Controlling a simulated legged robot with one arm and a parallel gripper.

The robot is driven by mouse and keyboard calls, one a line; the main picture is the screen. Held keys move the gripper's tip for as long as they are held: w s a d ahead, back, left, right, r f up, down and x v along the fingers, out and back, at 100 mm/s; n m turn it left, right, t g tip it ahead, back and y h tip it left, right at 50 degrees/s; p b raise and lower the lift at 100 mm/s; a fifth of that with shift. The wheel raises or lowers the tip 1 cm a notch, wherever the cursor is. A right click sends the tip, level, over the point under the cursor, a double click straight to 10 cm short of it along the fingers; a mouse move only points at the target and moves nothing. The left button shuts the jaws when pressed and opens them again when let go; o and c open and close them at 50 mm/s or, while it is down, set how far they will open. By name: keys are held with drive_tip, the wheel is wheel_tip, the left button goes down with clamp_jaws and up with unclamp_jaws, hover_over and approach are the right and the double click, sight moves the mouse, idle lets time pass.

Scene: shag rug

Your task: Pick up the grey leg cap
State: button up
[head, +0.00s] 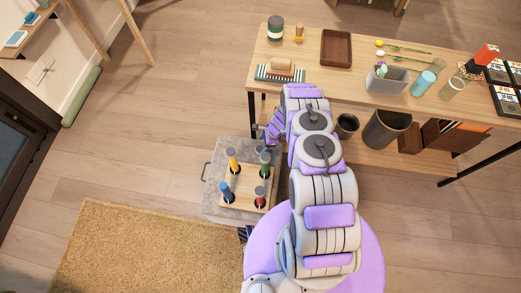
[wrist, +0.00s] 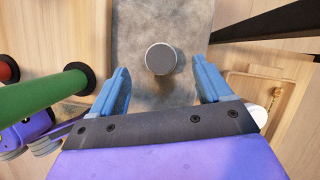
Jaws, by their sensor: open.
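In the wrist view the grey leg cap (wrist: 163,59) is a short round grey piece with a flat, lighter top. It appears over a mottled grey surface (wrist: 140,18). My gripper (wrist: 160,72) is open, with one blue finger on each side of the cap in the picture. Gaps show between the cap and both fingers, and nothing is held. I cannot tell the height of the fingers above the cap. In the head view my arm reaches forward beside the grey low stool (head: 213,194); I cannot make out the cap there for sure.
On the stool a wooden board (head: 244,188) holds upright yellow, blue, green and red rods. The green rod (wrist: 45,103) is close to the left finger in the wrist view. A wooden table (head: 290,93) with several items stands ahead. A tan rug (head: 130,250) lies left.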

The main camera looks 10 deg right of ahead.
sight(259, 148)
drive_tip(key=b+x, duration=0.1)
drive_tip(key=x, duration=0.3)
drive_tip(key=shift+w+f+b, duration=0.15)
drive_tip(key=shift+f+b, duration=0.05)
drive_tip(key=shift+b, duration=0.1)
drive_tip(key=c, duration=1.1)
drive_tip(key=shift+r, duration=0.2)
